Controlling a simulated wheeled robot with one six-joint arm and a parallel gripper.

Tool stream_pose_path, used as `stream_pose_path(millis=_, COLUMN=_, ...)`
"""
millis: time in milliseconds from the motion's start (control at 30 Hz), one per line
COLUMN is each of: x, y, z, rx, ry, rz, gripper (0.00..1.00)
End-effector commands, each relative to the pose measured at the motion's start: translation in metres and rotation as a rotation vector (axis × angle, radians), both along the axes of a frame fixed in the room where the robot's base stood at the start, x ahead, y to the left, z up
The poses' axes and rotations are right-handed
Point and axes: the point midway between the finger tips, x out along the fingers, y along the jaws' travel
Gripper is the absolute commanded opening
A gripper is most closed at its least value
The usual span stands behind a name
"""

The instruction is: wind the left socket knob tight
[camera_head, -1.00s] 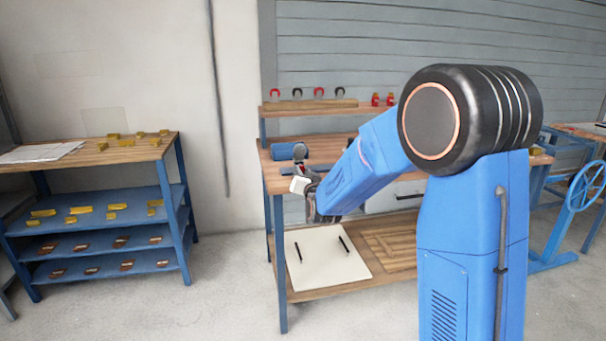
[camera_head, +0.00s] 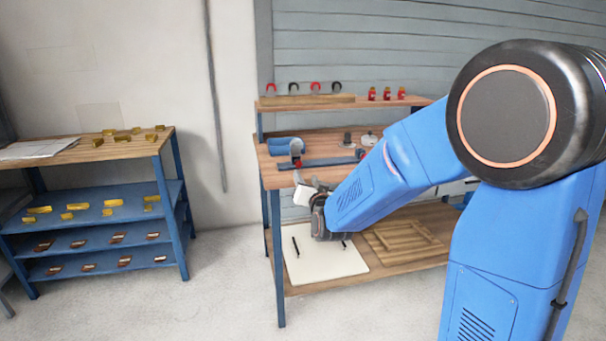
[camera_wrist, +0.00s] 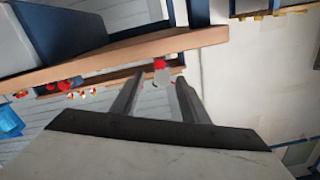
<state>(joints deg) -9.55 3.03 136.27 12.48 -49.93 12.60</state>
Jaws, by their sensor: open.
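The left socket (camera_head: 297,149) is a grey upright part at the left end of a dark blue bar (camera_head: 330,162) on the bench. Its small red knob (camera_head: 298,163) faces the front. In the wrist view, which is upside down, a red knob (camera_wrist: 159,64) with a grey part beside it shows between and beyond my fingers. My gripper (camera_wrist: 160,80) is open and empty, with no contact visible. In the head view my gripper (camera_head: 299,180) is just in front of and below the left socket, partly hidden by my wrist. Another red knob (camera_head: 361,154) is at the bar's right end.
The bench top (camera_head: 265,165) also bears a blue rounded part (camera_head: 284,146) and grey round parts (camera_head: 348,140). A raised shelf (camera_head: 420,101) holds red and black pieces. A white board (camera_head: 320,268) lies on the lower shelf. A blue rack (camera_head: 172,200) stands left, across open floor.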

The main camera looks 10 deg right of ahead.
Motion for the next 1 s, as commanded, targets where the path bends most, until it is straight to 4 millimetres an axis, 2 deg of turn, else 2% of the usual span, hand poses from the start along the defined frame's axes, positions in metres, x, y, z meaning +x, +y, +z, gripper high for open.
stream_pose_path(millis=33, x=-0.011, y=0.000, z=0.001, rx=0.000, ry=-0.001, rz=0.001, gripper=0.41)
stream_pose_path(millis=200, x=-0.041, y=0.000, z=0.001, rx=0.000, ry=-0.001, rz=0.000, gripper=0.41)
stream_pose_path(millis=400, x=-0.065, y=0.000, z=0.001, rx=0.001, ry=-0.001, rz=0.001, gripper=0.41)
stream_pose_path(millis=600, x=-0.074, y=0.000, z=0.000, rx=0.001, ry=0.000, rz=0.000, gripper=0.41)
stream_pose_path(millis=900, x=-0.075, y=0.000, z=0.000, rx=0.000, ry=0.000, rz=0.000, gripper=0.41)
stream_pose_path(millis=1000, x=-0.074, y=0.006, z=0.000, rx=-0.012, ry=-0.001, rz=0.007, gripper=0.41)
